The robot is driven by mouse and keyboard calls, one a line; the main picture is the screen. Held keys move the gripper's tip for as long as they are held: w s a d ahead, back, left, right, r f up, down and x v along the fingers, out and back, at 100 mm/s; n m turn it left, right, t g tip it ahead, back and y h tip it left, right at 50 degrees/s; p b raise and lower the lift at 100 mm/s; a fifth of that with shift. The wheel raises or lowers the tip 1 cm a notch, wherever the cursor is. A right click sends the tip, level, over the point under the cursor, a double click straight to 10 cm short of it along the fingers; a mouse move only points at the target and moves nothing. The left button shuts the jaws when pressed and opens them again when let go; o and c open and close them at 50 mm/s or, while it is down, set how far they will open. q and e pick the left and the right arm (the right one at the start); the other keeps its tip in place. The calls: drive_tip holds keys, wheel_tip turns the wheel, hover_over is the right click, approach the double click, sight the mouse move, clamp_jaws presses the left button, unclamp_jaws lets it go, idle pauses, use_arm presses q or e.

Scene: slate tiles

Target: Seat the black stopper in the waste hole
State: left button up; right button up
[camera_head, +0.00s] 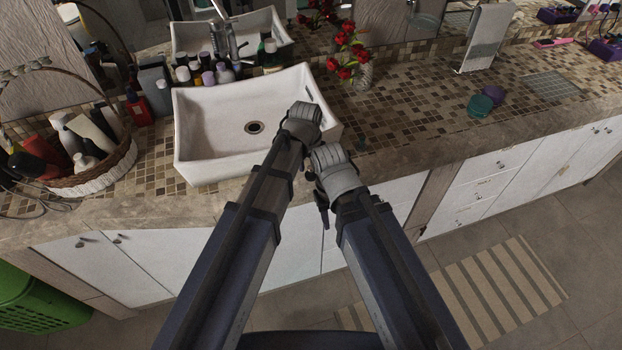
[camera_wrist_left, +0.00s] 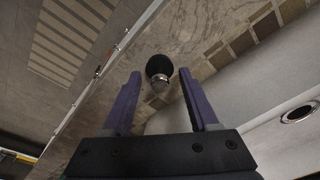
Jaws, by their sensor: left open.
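The black stopper (camera_wrist_left: 159,66), with a shiny metal lower part, stands on the counter beside the white sink (camera_head: 190,150). A small dark thing right of the sink in the head view looks like this stopper (camera_head: 360,144). My left gripper (camera_wrist_left: 158,74) is open and empty, its fingertips on either side of the stopper in the picture; I cannot tell whether they touch it. In the head view my left gripper (camera_head: 304,114) is over the sink's right side, fingers hidden. The waste hole (camera_head: 254,127) is uncovered; it also shows in the wrist view (camera_wrist_left: 299,113). My right gripper (camera_head: 337,170) is at the counter's front, fingers unclear.
Several bottles (camera_head: 208,72) and a faucet (camera_head: 226,45) stand behind the sink. A basket (camera_head: 105,180) of bottles is at the left. A vase of red flowers (camera_head: 361,75) and two round lids (camera_head: 481,105) are to the right. The counter between them is clear.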

use_arm(q)
clamp_jaws()
idle(0.5)
